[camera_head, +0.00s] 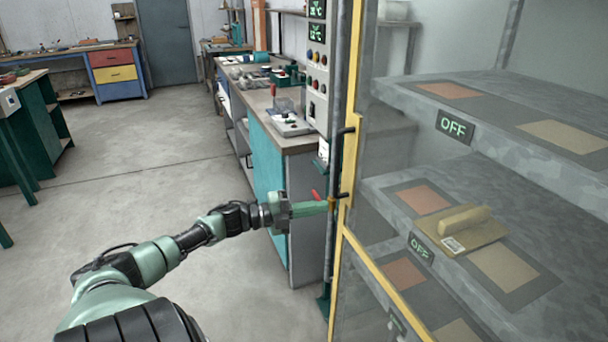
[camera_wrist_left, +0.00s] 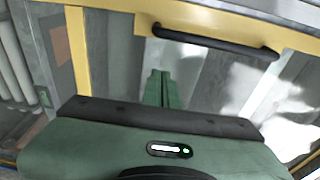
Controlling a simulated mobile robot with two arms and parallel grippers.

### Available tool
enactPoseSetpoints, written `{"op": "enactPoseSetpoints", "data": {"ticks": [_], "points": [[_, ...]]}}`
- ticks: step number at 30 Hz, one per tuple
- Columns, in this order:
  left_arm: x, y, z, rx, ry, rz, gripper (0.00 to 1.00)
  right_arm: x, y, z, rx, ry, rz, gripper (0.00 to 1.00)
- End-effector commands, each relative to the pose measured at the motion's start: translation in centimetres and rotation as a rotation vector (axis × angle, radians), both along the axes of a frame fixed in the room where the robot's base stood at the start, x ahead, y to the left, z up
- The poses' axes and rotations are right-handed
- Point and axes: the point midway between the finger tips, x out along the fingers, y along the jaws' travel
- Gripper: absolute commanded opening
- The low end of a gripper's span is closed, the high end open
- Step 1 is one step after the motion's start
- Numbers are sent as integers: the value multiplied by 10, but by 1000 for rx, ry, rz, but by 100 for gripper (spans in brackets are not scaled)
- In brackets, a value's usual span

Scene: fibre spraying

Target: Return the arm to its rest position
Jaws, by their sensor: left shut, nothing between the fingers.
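My left arm reaches in from the lower left of the head view. Its gripper (camera_head: 326,206) is shut and empty, with its fingertips close to the yellow door frame of the glass cabinet (camera_head: 352,150). In the left wrist view the shut green fingers (camera_wrist_left: 161,88) point at the cabinet, below a black door handle (camera_wrist_left: 215,42). I cannot tell whether the fingertips touch the frame. My right gripper is not in view.
A workbench (camera_head: 305,143) stands just behind the gripper. The floor (camera_head: 150,190) to the left is clear.

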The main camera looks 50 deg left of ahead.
Motion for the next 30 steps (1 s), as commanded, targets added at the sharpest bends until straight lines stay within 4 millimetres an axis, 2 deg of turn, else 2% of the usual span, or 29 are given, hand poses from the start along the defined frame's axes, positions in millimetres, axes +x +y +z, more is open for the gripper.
{"op": "enactPoseSetpoints", "data": {"ticks": [3, 7, 17, 20, 23, 25, 29, 30], "points": [[-17, 7, -1, -1, 3, -1, 0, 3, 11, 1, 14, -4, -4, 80], [-28, 13, 0, 0, 1, -2, 0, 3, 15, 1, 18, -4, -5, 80], [-34, 15, 0, 0, -1, -3, 0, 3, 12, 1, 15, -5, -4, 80], [-35, 19, -8, -16, 11, 17, 0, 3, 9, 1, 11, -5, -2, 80], [-40, 30, -39, -77, 61, 96, 0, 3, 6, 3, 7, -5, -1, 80], [-47, 42, -76, -146, 120, 189, 0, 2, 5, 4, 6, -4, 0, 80], [-74, 56, -169, -301, 270, 393, 0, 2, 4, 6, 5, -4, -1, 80], [-84, 56, -198, -345, 319, 451, 0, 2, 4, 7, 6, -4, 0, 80]]}}
